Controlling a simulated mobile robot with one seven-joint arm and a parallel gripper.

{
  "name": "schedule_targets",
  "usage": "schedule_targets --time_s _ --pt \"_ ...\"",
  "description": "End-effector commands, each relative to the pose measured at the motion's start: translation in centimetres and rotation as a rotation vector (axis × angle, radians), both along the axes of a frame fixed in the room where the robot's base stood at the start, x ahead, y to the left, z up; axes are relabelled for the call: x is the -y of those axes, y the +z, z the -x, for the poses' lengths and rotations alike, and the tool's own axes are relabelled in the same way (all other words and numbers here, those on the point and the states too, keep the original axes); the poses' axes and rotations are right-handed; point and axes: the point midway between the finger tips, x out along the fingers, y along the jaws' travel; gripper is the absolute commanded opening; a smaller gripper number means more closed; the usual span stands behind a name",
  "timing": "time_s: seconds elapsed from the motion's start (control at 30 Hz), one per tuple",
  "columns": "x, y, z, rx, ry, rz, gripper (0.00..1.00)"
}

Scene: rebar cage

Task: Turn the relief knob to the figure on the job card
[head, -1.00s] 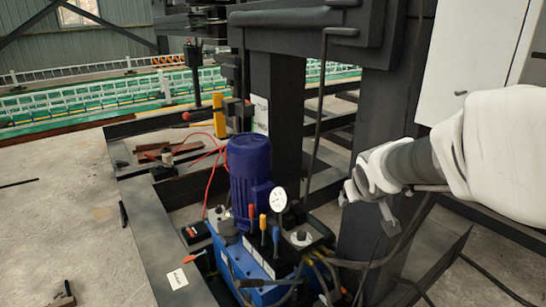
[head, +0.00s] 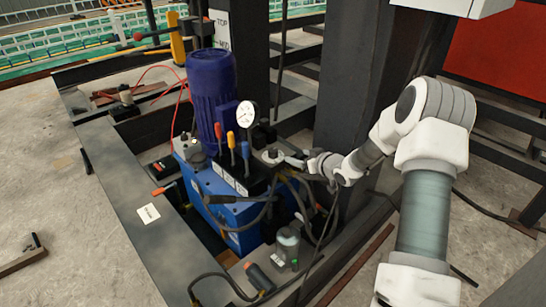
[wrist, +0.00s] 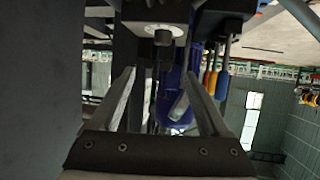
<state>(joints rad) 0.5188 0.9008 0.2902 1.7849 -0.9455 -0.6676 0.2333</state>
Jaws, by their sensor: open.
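The relief knob (head: 272,154) is a small dark knob on a pale round plate, on top of the blue hydraulic power unit (head: 225,200). In the wrist view the knob (wrist: 163,36) hangs at the top centre with its pale plate (wrist: 150,28) behind it. My gripper (head: 292,160) is just right of the knob in the head view. In the wrist view my gripper (wrist: 158,82) is open, its two fingers spread, with nothing held between them. A white card (head: 148,213) lies on the dark frame at left; its writing is too small to read.
A pressure gauge (head: 247,113) and levers with coloured handles (head: 231,140) stand close left of the knob. The blue motor (head: 211,90) rises behind them. A dark steel column (head: 360,100) stands right of the unit. Hoses (head: 310,220) loop in front.

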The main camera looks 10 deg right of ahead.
Motion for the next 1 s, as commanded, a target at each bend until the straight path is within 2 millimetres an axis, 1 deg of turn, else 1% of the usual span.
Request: schedule_targets --time_s 0.03,0.17,0.27,0.7,1.0 --pt "-0.1 -0.9 0.0 0.005 0.005 -0.014 0.79" --pt "-0.3 -1.5 -0.4 0.017 0.014 -0.029 0.79" --pt "-0.7 -2.0 -1.2 0.017 0.016 -0.03 0.79" --pt "-3.7 -5.2 -7.8 0.016 0.014 -0.029 0.79" --pt "-5.4 -6.9 -11.8 0.016 0.015 -0.029 0.79"
